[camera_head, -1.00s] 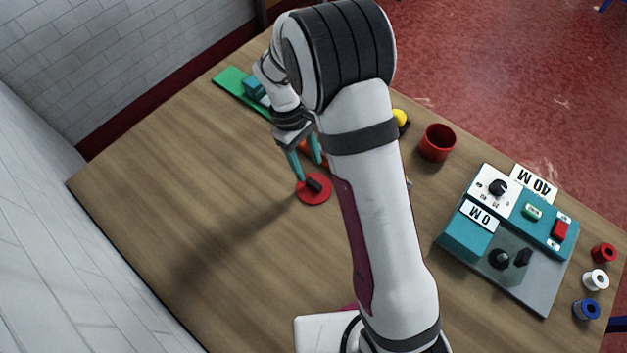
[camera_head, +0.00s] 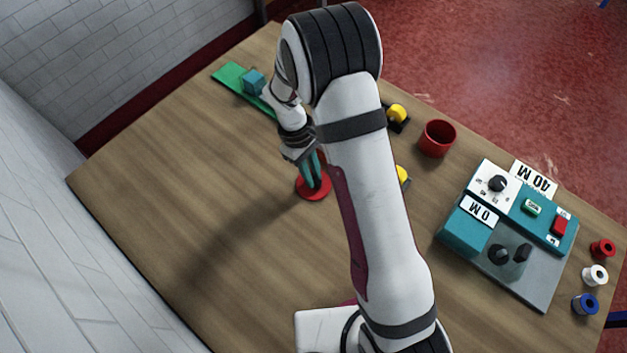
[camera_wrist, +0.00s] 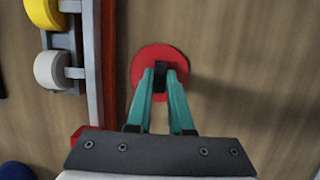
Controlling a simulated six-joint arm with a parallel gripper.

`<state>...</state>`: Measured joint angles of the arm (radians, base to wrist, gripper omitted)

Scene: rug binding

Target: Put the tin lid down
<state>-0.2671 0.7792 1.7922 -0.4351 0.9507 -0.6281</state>
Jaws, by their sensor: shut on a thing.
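The tin lid is a flat red disc (camera_head: 313,190) with a dark handle on top, near the middle of the table in the head view. In the wrist view the red lid (camera_wrist: 158,62) lies straight ahead of the fingers. My gripper (camera_head: 314,184) points down at it, its teal fingers closed on the dark handle. The fingers (camera_wrist: 160,82) also show in the wrist view, with the handle between them. The lid looks flat at table level; I cannot tell whether it touches the wood.
A red cup (camera_head: 437,139) stands right of my arm. A teal machine (camera_head: 510,230) with signs and several spools are at the right. A green strip (camera_head: 231,76) with a blue block (camera_head: 253,82) lies at the back left. The table's left front is clear.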

